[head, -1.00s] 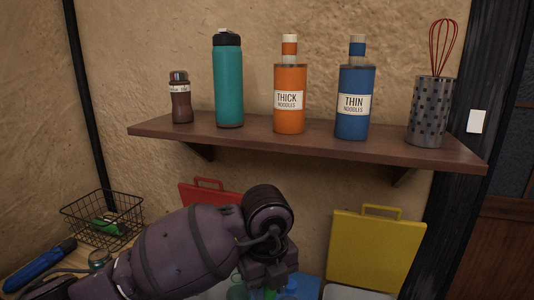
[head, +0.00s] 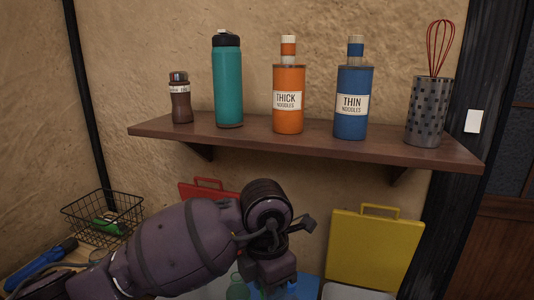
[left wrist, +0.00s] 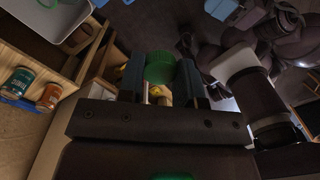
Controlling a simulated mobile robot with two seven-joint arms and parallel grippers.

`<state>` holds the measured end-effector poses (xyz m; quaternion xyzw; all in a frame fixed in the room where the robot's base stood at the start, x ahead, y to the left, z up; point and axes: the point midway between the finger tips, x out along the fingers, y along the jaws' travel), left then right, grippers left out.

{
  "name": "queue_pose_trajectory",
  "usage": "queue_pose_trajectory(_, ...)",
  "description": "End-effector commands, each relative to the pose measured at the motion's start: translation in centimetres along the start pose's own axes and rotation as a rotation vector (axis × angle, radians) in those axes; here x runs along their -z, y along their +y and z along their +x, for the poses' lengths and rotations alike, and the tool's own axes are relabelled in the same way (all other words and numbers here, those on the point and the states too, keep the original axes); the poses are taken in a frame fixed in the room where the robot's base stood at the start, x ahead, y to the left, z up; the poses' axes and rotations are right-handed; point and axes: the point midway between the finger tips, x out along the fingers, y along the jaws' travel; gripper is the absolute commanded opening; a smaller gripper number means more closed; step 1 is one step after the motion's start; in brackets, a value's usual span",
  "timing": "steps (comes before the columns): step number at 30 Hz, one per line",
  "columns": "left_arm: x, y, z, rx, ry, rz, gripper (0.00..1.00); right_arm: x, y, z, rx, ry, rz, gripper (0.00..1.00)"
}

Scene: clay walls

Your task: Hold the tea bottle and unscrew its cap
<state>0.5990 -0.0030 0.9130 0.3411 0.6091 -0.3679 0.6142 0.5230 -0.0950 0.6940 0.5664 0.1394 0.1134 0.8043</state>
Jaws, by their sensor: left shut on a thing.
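In the left wrist view, my left gripper (left wrist: 160,80) is shut on a green, round, ridged cap (left wrist: 160,67), which sits between its two dark blue-grey fingers. Whether a bottle is attached to the cap is hidden by the gripper body. In the head view, my left arm comes in from the lower left, and its wrist covers the gripping spot. A green bottle-like thing (head: 237,287) shows in part below the wrist; I cannot tell whether it is the tea bottle. My right gripper is not seen.
A brown shelf (head: 300,136) above holds a teal bottle (head: 228,85), an orange bottle (head: 289,83), a blue bottle (head: 351,85), a small brown jar (head: 180,105) and a whisk holder (head: 428,112). A yellow board (head: 374,252) stands at right, a wire basket (head: 102,215) at left.

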Motion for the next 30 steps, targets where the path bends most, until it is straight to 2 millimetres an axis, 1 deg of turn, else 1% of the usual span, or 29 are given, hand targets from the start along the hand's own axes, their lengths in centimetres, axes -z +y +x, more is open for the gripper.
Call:
queue_pose_trajectory(3,0.5,0.0,-0.5,0.003,0.005,0.172,0.04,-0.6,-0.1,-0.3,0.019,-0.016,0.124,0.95)
queue_pose_trajectory(16,2.6,0.0,-1.9,0.016,0.024,0.796,0.04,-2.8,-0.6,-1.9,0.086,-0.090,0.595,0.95)
queue_pose_trajectory(23,4.2,0.1,-2.8,0.024,0.035,1.128,0.04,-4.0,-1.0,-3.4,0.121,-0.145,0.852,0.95)
queue_pose_trajectory(30,6.2,0.2,-4.0,0.032,0.046,1.469,0.04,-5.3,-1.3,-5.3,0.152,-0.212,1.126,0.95)
